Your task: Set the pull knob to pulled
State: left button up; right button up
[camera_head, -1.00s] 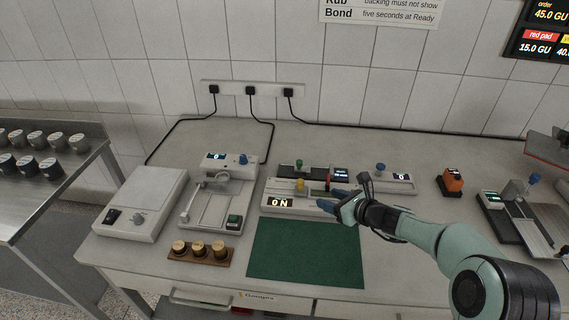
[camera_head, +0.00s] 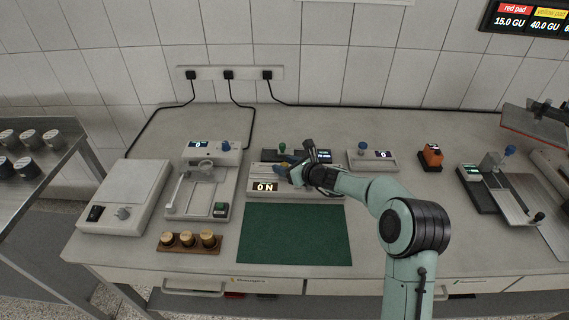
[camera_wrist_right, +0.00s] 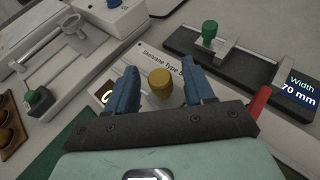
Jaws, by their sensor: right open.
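A yellow knob (camera_wrist_right: 160,82) stands on a white device with printed lettering (camera_wrist_right: 150,57). I take it to be the pull knob. In the right wrist view it shows between the two blue fingers of my right gripper (camera_wrist_right: 162,86), with a gap on each side. The gripper is open and empty. I cannot tell how far the knob is pulled out. My left gripper is not in view.
A dark device with a green knob (camera_wrist_right: 209,30) and a "Width 70 mm" display (camera_wrist_right: 299,88) is close behind. A green mat (camera_head: 295,235) lies in front. Left are a white press-like device (camera_head: 205,190) and a wooden holder with several brass weights (camera_head: 188,243).

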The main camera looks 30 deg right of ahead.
jog(key=shift+w+a+f, duration=0.1)
jog(key=shift+w+f, duration=0.05)
jog(key=shift+w, duration=0.25)
grip_shut()
jog(key=w+a, duration=0.1)
jog(key=a, duration=0.1)
jog(key=w+a+b, duration=0.1)
jog(key=a, duration=0.2)
jog(key=w+a+b, duration=0.1)
jog(key=w+a, duration=0.1)
jog(key=shift+a, duration=0.2)
jog(key=shift+w+a, duration=0.2)
jog(key=shift+w, duration=0.15)
jog(key=shift+d, duration=0.1)
grip_release()
jog(key=shift+s, duration=0.1)
jog(key=shift+d, duration=0.1)
